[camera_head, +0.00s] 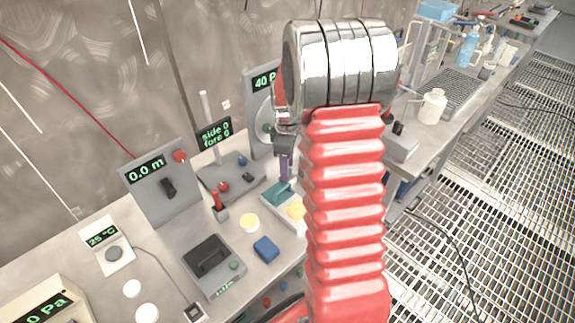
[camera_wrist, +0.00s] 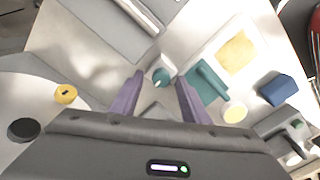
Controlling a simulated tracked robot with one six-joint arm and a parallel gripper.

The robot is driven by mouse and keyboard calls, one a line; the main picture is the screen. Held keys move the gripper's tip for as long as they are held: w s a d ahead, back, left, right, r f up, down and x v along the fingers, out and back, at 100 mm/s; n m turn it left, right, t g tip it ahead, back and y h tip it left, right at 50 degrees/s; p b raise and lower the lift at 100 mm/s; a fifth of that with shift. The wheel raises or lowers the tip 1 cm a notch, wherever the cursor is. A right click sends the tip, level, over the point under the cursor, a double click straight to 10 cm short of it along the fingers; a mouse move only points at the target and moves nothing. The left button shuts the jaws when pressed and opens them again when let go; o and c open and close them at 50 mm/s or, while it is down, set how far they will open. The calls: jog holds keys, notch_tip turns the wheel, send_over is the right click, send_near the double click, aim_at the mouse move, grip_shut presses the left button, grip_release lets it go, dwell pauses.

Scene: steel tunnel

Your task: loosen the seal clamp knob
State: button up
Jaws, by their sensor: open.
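No knob in view carries a readable seal clamp label. The purple fingers are spread and hold nothing. I cannot tell how far the knob lies beyond the tips. In the head view, my gripper (camera_head: 286,166) is mostly hidden behind my red arm. A green knob (camera_head: 268,130) sits on the upright gauge panel (camera_head: 258,96) reading 40 P, partly covered by the arm. A yellow knob (camera_wrist: 65,94) and a black knob (camera_wrist: 22,130) show at the wrist view's left.
A blue block (camera_head: 265,248), yellow disc (camera_head: 249,222) and red-handled lever (camera_head: 218,201) are nearby. The steel wall (camera_head: 90,80) backs the bench.

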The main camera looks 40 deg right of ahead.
jog(key=shift+r, duration=0.1)
notch_tip(320, 180, up, 14)
jog(key=shift+f, duration=0.25)
dwell(0.4)
dwell(0.5)
jog(key=s+a+r+m+t, duration=0.2)
jog(key=s+a+r+m, duration=0.1)
jog(key=s+a, duration=0.7)
jog(key=s+a+r+m+t, duration=0.3)
jog(key=s+a+r+m, duration=0.1)
jog(key=s+a, duration=0.6)
jog(key=shift+s+a+m+t, duration=0.25)
jog(key=shift+a+m, duration=0.55)
jog(key=shift+a, duration=1)
